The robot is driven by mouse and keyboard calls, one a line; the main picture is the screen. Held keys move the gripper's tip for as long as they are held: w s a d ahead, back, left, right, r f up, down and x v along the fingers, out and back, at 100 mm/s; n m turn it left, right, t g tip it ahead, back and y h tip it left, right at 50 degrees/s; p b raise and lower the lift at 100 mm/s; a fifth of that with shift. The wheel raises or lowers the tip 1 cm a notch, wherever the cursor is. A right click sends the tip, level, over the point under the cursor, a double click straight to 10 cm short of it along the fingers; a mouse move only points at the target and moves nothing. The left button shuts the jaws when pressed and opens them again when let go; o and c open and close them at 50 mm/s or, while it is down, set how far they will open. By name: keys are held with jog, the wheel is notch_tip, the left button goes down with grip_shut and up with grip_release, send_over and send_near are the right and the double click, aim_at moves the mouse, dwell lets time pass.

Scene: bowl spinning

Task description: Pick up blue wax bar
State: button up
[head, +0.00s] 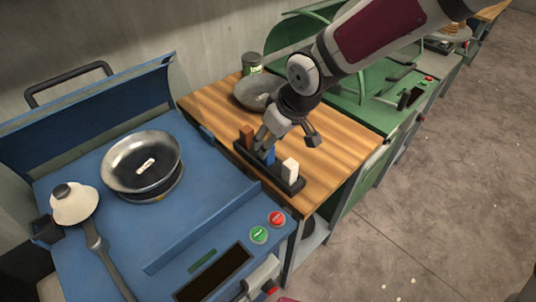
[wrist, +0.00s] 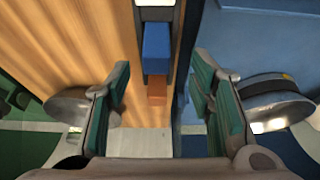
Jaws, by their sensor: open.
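The blue wax bar (head: 270,157) stands in a dark narrow holder (head: 299,187) on the wooden table, between an orange-brown bar (head: 246,135) and a white bar (head: 290,170). My gripper (head: 287,142) is above the holder, open and empty, and partly covers the blue bar in the head view. In the wrist view the blue bar (wrist: 156,46) is upper centre, between the lines of my two spread fingers (wrist: 161,85) and beyond their tips. The orange-brown bar (wrist: 156,90) shows below it.
A blue machine (head: 215,215) with a pan (head: 143,163) and a white-headed ladle (head: 74,202) is at the left. A green machine (head: 375,112) is at the right. The table's front right is clear.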

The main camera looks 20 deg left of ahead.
jog(key=x, duration=0.5)
jog(key=shift+w+d+b, duration=0.1)
jog(key=shift+w+b, duration=0.1)
jog(key=shift+b, duration=0.2)
grip_shut()
